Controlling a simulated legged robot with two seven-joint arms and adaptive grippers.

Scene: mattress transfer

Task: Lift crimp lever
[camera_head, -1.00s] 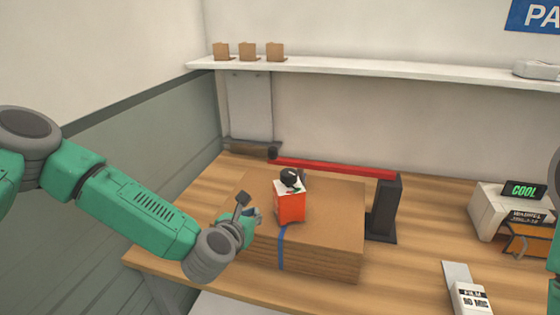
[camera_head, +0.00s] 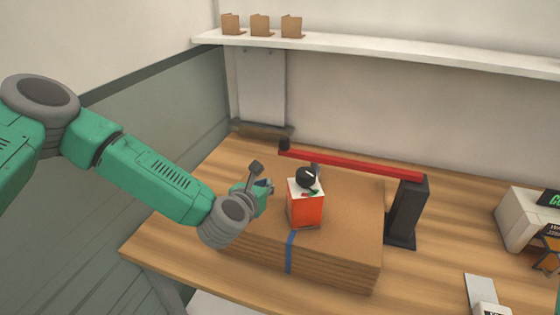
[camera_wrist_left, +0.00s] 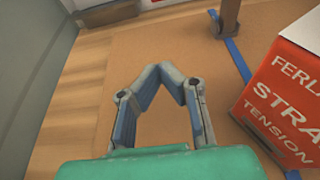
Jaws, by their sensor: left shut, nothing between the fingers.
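A long red lever bar (camera_head: 350,164) with a black end block (camera_head: 284,145) runs across behind the cardboard stack, joined to a black post (camera_head: 408,212) at its right end. I take it for the crimp lever. An orange and white strap tension box (camera_head: 306,208) with a black knob (camera_head: 307,177) stands on the stack; its lettered side shows in the left wrist view (camera_wrist_left: 285,100). My left gripper (camera_head: 268,186) is shut and empty, left of the box and apart from the red bar. Its fingertips meet in the wrist view (camera_wrist_left: 171,68). My right gripper is out of view.
The cardboard stack (camera_head: 345,255) with a blue strap (camera_head: 289,252) lies on the wooden table (camera_head: 165,240). A brown upright piece (camera_wrist_left: 228,18) stands by the strap in the wrist view. A pale device (camera_head: 520,225) is at right. A shelf (camera_head: 400,53) runs along the wall.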

